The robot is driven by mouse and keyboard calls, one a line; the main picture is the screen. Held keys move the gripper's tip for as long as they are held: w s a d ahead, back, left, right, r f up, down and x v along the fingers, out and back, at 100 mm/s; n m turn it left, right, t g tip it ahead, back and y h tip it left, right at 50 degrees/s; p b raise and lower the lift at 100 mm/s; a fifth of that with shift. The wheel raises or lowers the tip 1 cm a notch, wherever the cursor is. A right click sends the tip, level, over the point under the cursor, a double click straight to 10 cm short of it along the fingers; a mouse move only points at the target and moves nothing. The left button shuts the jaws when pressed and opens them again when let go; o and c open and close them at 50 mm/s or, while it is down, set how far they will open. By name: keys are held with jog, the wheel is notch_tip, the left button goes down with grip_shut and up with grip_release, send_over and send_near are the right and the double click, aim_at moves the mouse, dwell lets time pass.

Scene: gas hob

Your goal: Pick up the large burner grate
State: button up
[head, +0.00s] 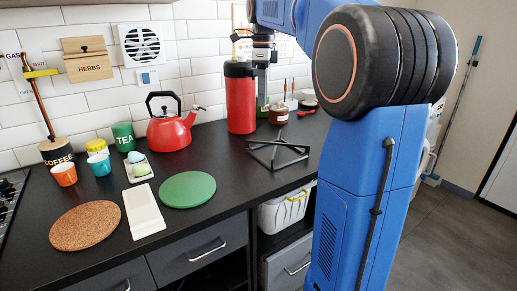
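The large burner grate (277,147) is a black open frame of thin bars. It lies flat on the dark counter, right of the middle of the head view, in front of the red canister and near the counter's front edge. My gripper (262,88) hangs at the back of the counter, beside the red canister and beyond the grate. It is apart from the grate. Its fingers are small and partly hidden, so I cannot tell whether they are open or shut. My blue arm fills the right side and covers part of the counter.
A red kettle (170,131), green mat (187,189), white spoon rest (143,211), cork mat (85,225) and cups are to the left. Counter around the grate's left is clear.

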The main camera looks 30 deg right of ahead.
send_over(258, 142)
jog(key=shift+m, duration=0.3)
jog(key=f, duration=1.2)
jog(key=shift+d, duration=0.4)
jog(key=shift+w+a+f, duration=0.1)
jog(key=shift+a+f, duration=0.05)
jog(key=shift+f, duration=1.15)
jog(key=shift+w+a+f, duration=0.1)
jog(key=shift+f, duration=1.2)
grip_shut()
jog(key=shift+r, duration=0.1)
